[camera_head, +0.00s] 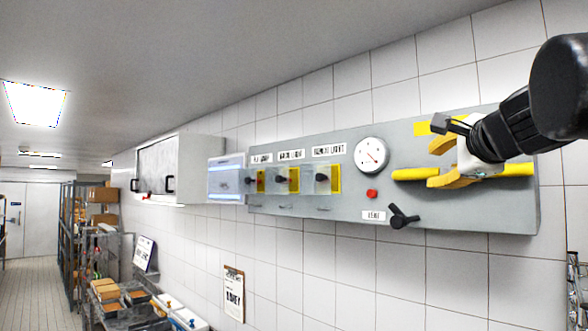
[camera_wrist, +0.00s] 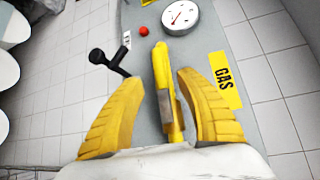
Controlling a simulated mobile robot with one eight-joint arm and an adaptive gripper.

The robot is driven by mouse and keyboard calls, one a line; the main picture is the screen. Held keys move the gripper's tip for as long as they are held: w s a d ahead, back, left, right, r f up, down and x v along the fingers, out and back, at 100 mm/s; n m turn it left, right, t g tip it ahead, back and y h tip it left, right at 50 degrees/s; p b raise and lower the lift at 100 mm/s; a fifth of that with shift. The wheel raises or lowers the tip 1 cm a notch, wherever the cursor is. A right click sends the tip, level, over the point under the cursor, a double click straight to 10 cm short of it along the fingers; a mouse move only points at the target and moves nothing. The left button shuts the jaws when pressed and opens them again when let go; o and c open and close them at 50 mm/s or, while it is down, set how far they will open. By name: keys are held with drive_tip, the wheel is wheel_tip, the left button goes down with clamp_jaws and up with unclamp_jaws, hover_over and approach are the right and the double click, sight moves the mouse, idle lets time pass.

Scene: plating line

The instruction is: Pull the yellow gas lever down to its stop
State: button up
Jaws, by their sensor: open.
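The yellow gas lever (camera_head: 408,174) is a bar lying about level across the right part of the grey wall panel. It also shows in the wrist view (camera_wrist: 161,60), running between my fingers. My gripper (camera_head: 434,164) is open, with one yellow finger above the lever and one below it. In the wrist view my gripper (camera_wrist: 159,82) has a gap on both sides of the bar, so the fingers seem apart from it. My gripper hides part of the lever in the head view. A yellow GAS label (camera_wrist: 223,80) is on the panel beside the lever.
The grey panel (camera_head: 350,202) also bears a round gauge (camera_head: 371,155), a red button (camera_head: 372,193), a black rotary handle (camera_head: 403,217) below the lever, and several covered switches (camera_head: 290,180). A clipboard (camera_head: 234,293) hangs below.

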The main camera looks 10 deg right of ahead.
sight(423, 172)
drive_tip(key=w, duration=0.2)
drive_tip(key=w+p, duration=0.1)
drive_tip(key=w, duration=0.2)
drive_tip(key=w+f, duration=0.1)
drive_tip(key=w, duration=0.1)
drive_tip(key=shift+w+d, duration=0.35)
drive_tip(key=shift+d, duration=0.05)
drive_tip(key=shift+s, duration=0.1)
clamp_jaws()
